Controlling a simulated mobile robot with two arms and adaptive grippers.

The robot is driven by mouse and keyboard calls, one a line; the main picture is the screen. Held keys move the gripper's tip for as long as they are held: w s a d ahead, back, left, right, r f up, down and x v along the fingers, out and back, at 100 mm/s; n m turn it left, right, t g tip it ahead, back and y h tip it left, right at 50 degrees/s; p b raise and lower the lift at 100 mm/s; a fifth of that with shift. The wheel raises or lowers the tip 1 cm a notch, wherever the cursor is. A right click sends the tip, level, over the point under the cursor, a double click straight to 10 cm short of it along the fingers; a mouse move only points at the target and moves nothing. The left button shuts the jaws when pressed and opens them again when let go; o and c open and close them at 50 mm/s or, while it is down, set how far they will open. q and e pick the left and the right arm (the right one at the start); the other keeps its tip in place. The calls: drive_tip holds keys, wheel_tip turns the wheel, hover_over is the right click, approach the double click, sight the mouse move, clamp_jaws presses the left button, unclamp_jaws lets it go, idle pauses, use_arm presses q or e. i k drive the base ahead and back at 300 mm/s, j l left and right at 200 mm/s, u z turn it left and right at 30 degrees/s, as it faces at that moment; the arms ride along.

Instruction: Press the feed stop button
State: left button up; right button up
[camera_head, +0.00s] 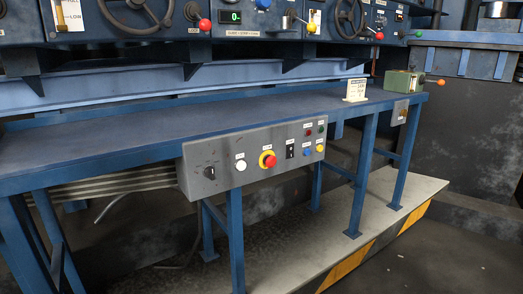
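A grey control box (220,169) hangs on the front edge of the blue bench. Neither of my grippers is in view.
The blue bench (130,130) has a mostly clear top, with a small sign (356,90) and a green device (402,82) at its right. Above it runs a dark machine panel (260,48) with handwheels and knobs. A low platform (395,215) with a yellow-black edge lies below.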

sight(270, 161)
drive_tip(key=i+l+u, duration=0.2)
drive_tip(key=l, duration=0.15)
drive_tip(key=i+l+u, duration=0.2)
drive_tip(key=l, duration=0.15)
drive_tip(key=i+l+u, duration=0.2)
drive_tip(key=l, duration=0.15)
drive_tip(key=k, duration=0.05)
